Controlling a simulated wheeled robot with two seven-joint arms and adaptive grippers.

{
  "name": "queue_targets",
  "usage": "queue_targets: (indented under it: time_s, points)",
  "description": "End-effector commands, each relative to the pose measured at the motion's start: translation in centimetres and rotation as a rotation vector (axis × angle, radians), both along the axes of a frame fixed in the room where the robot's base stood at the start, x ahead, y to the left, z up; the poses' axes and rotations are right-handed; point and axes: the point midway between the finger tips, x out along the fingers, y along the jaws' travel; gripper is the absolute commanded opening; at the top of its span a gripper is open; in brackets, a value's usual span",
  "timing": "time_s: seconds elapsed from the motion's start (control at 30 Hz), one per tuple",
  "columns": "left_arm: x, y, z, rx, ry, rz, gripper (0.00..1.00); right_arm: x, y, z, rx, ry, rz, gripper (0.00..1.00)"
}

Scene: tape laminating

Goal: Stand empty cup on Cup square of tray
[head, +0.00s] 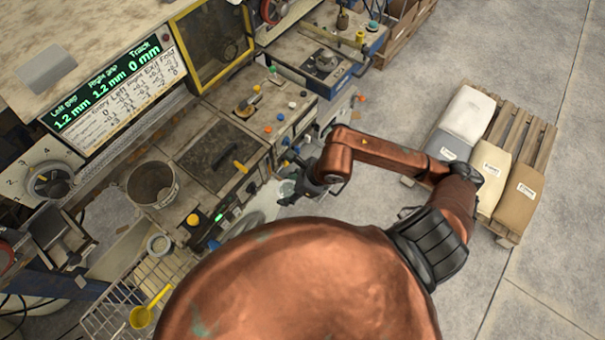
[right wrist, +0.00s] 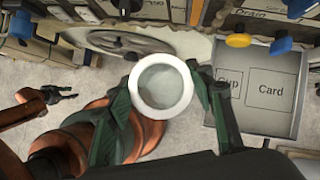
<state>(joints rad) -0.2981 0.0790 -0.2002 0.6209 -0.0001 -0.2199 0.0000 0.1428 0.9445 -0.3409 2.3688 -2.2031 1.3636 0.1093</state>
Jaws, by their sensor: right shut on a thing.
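A white round cup (right wrist: 161,88) is held between the two green fingers of my right gripper (right wrist: 163,80) in the right wrist view. I look down into its pale grey inside and see no clear contents. The tray (right wrist: 288,130) is to the right of the cup, with a Cup square (right wrist: 229,82) and a Card square (right wrist: 270,90). The right finger covers part of the Cup square. The cup is left of that square in the picture. In the head view my right gripper (head: 298,186) is at the bench's front edge. A small dark gripper (right wrist: 52,95), apparently my left, shows at far left.
Yellow and blue knobs (right wrist: 280,46) stand by the tray's far edge. In the head view a bucket (head: 153,185) and a wire rack with a yellow scoop (head: 141,316) are at left. A pallet with sacks (head: 466,115) stands at right on open floor.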

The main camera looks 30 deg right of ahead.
Motion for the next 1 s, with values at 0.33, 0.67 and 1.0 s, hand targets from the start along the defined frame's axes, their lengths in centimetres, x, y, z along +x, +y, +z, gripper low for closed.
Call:
queue_targets:
  time_s: [0.33,0.67,1.0]
  points:
    - [-0.5,0.2,1.1,0.001,0.005,0.002,0.34,4.7,-6.1,-3.4,-0.002,0.006,-0.003,0.24]
    - [-0.4,0.2,1.4,0.001,0.005,0.002,0.34,7.3,-9.8,-8.4,0.000,0.002,0.000,0.24]
    - [-0.1,0.1,2.0,0.002,0.000,0.001,0.34,7.8,-10.6,-11.5,0.003,0.005,-0.001,0.24]
